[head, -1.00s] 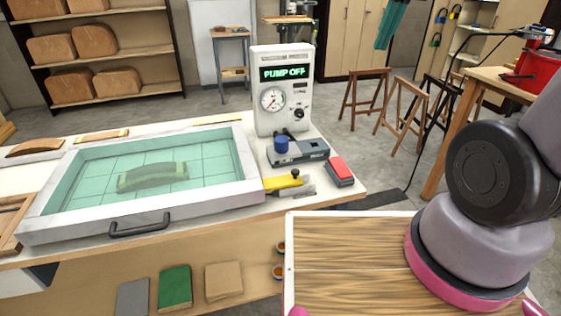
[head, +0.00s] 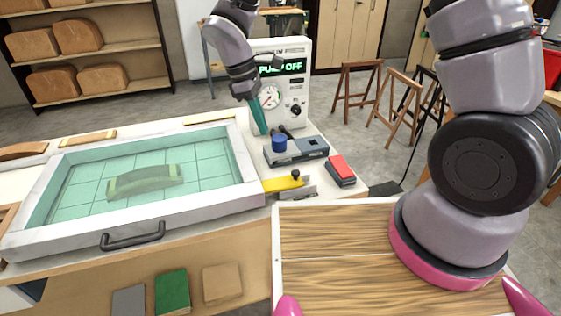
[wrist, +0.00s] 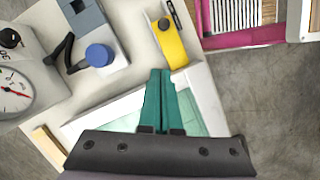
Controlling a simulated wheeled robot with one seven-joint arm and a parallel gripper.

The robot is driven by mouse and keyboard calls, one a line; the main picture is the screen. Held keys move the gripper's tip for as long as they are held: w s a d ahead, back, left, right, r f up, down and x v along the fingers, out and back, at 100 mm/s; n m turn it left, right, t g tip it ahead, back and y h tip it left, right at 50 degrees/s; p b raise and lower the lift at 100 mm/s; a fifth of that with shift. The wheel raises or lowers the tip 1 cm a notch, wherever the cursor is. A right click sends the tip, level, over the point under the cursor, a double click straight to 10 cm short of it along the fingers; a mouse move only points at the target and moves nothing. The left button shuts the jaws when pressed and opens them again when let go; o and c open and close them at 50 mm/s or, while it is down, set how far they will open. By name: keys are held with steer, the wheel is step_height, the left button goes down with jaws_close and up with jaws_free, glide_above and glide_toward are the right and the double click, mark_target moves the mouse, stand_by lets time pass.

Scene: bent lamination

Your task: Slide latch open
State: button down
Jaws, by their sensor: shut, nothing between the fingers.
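The yellow bar with a black knob (head: 285,182) looks like the latch. It lies beside the front right corner of the white press frame (head: 245,165), along a metal plate. The bar also shows in the wrist view (wrist: 170,40), just beyond the fingertips and a little right. My gripper (head: 262,132) has teal fingers, pressed together and empty. It hangs in front of the pump unit, behind and left of the yellow bar, apart from it. In the wrist view the closed fingertips (wrist: 161,72) point toward the bar. The frame has green sheeting over a curved piece (head: 145,180).
The pump unit (head: 292,75), reading "PUMP OFF", stands behind my gripper. A grey box with a blue knob (head: 279,143) sits between it and the yellow bar. A red-topped block (head: 342,168) lies to the right. A black handle (head: 133,236) projects from the frame's front.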

steer(key=shift+s+a+f+n, duration=0.15)
steer(key=shift+a+f+n, duration=0.15)
steer(key=shift+a+f, duration=0.35)
steer(key=shift+d, duration=0.1)
glide_above(290, 178)
steer(key=a, duration=0.3)
steer(key=f, duration=1)
steer(key=shift+w+d+f, duration=0.1)
steer(key=shift+w+d, duration=0.1)
steer(key=shift+d, duration=0.05)
steer(key=shift+d+f, duration=0.1)
steer(key=shift+d, duration=0.35)
